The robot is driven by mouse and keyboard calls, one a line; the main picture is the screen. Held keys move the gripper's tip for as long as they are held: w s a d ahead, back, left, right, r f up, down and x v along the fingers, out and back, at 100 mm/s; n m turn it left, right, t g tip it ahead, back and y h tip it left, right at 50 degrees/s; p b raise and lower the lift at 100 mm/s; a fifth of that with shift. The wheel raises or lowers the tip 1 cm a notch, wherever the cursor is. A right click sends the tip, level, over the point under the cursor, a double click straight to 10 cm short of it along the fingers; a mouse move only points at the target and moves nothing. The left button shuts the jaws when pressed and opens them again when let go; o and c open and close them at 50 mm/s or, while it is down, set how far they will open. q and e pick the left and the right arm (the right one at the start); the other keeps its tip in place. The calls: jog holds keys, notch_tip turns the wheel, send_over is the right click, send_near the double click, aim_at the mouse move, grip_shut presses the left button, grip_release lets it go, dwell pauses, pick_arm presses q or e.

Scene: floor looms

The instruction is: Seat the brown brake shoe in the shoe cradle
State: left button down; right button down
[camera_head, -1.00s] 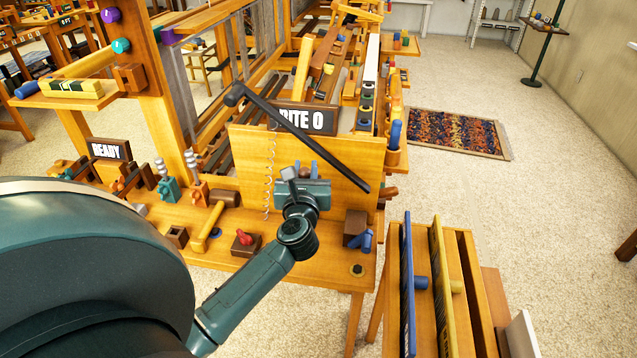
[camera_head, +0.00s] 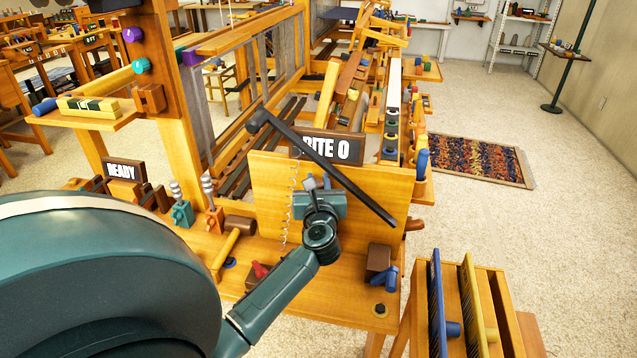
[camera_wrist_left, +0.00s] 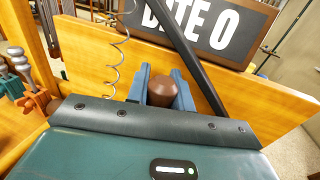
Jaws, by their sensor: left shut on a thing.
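My left gripper (camera_head: 318,186) is in front of the upright wooden panel (camera_head: 375,190), below the black bar. In the left wrist view its two blue fingers (camera_wrist_left: 162,88) are shut on a brown piece with a rounded end, which I take for the brown brake shoe (camera_wrist_left: 162,91). I cannot pick out the shoe cradle for certain. My right gripper is not in view.
A long black bar (camera_head: 335,170) slants across the panel, close to the gripper. A coiled spring (camera_head: 291,200) hangs at its left. A mallet (camera_head: 226,250), a red knob (camera_head: 260,269) and a brown block (camera_head: 378,258) stand on the bench.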

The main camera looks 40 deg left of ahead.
pick_arm(q)
jog(key=shift+f+b, duration=0.3)
jog(key=shift+f, duration=0.15)
jog(key=shift+f+b, duration=0.65)
jog(key=shift+f, duration=0.15)
notch_tip(320, 180, down, 2)
jog(key=shift+b, duration=0.9)
jog(key=shift+f, duration=0.2)
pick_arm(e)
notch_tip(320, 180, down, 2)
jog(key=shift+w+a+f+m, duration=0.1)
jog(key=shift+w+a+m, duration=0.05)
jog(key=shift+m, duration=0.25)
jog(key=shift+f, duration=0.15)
